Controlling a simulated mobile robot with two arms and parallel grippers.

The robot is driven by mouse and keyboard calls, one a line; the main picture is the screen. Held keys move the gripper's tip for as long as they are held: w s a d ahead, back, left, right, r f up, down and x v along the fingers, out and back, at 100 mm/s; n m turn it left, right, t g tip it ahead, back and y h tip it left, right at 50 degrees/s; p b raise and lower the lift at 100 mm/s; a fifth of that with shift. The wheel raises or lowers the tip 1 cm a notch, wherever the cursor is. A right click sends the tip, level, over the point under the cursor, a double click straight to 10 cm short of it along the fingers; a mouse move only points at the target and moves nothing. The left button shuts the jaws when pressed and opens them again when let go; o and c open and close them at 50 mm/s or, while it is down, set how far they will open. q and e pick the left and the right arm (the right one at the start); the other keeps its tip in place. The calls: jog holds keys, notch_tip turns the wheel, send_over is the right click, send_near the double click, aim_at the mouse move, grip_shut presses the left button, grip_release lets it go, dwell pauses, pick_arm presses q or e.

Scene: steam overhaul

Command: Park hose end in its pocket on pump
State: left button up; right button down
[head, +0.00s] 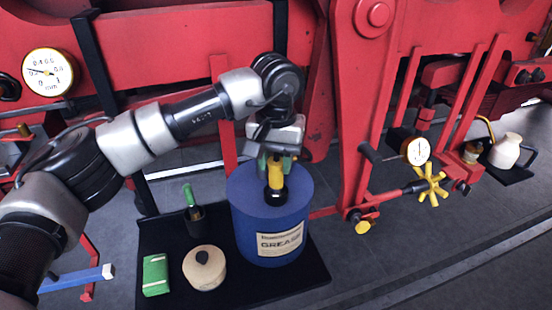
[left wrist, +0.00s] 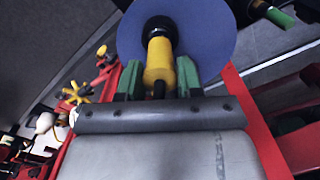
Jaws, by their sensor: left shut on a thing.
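A blue grease drum (head: 262,228) stands on a black mat. A yellow piece with a black tip (head: 275,177), apparently the hose end, stands upright over the middle of its lid. My left gripper (head: 275,165) reaches down from above with its green fingers shut on this piece. In the left wrist view the yellow piece (left wrist: 160,58) lies between the fingers of my left gripper (left wrist: 160,78). Its far end meets a black round part (left wrist: 157,27) on the blue lid (left wrist: 215,35). I cannot tell how deep it sits there. No hose is clearly visible. My right gripper is not in view.
The black mat (head: 225,292) also holds a green block (head: 156,275), a beige round tin (head: 204,268) and a dark cup with a green-handled tool (head: 194,215). Red machine frame (head: 350,110) stands close behind and right. A yellow handwheel (head: 429,183) juts out at right.

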pick_arm(q)
jog(key=shift+f+b, duration=0.35)
jog(key=shift+f, duration=0.1)
jog(key=o, duration=1.2)
jog(key=shift+r, duration=0.1)
jog(key=shift+c, duration=0.2)
